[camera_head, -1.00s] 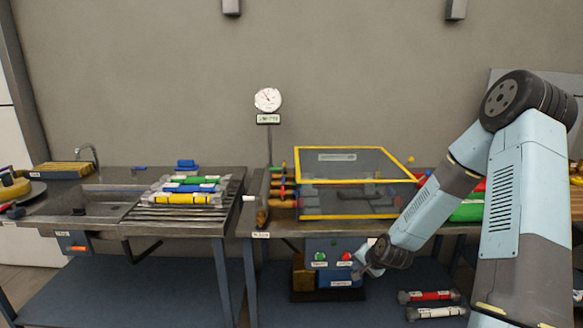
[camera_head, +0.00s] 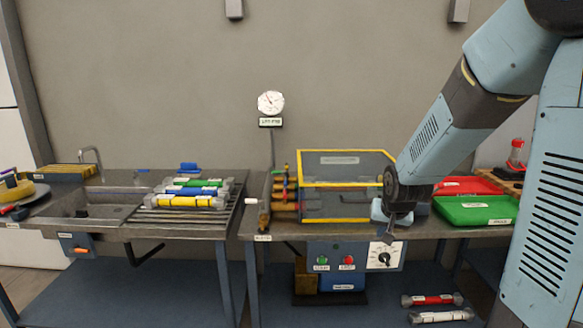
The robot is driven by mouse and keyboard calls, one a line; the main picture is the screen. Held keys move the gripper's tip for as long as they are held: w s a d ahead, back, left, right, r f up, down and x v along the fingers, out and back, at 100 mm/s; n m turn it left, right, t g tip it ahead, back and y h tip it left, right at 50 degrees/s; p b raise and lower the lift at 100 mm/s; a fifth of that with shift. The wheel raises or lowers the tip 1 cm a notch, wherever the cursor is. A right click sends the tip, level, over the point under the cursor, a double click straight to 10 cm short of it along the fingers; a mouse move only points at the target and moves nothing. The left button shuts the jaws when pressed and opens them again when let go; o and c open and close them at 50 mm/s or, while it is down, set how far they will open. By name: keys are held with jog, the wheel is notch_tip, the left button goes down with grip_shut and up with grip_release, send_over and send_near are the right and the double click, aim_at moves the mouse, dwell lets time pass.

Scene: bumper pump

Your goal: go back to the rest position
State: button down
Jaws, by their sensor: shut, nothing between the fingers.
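My gripper (camera_head: 390,228) hangs at the end of my blue-grey arm, in front of the right end of the yellow-framed clear guard box (camera_head: 345,184). It points down, with its tip just above the control box's dial plate (camera_head: 384,257). It is shut and holds nothing. The control box below the bench edge shows a green button (camera_head: 321,260) and a red button (camera_head: 347,260), apart from my gripper. My arm hides the guard box's right end.
A round gauge (camera_head: 271,102) stands on a post at the back. A green tray (camera_head: 473,210) and red tray (camera_head: 466,186) lie right of my gripper. A left bench (camera_head: 110,222) holds coloured cylinders. Red and white cylinders (camera_head: 433,300) lie on the lower shelf.

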jog(key=s+r+n, duration=0.1)
jog(key=s+r, duration=0.7)
jog(key=s, duration=0.4)
jog(key=s+r+n, duration=0.1)
jog(key=s+r, duration=0.7)
jog(key=s, duration=0.3)
jog(key=shift+s+a+r+n, duration=0.3)
jog(key=shift+s+a, duration=0.05)
jog(key=shift+s, duration=0.05)
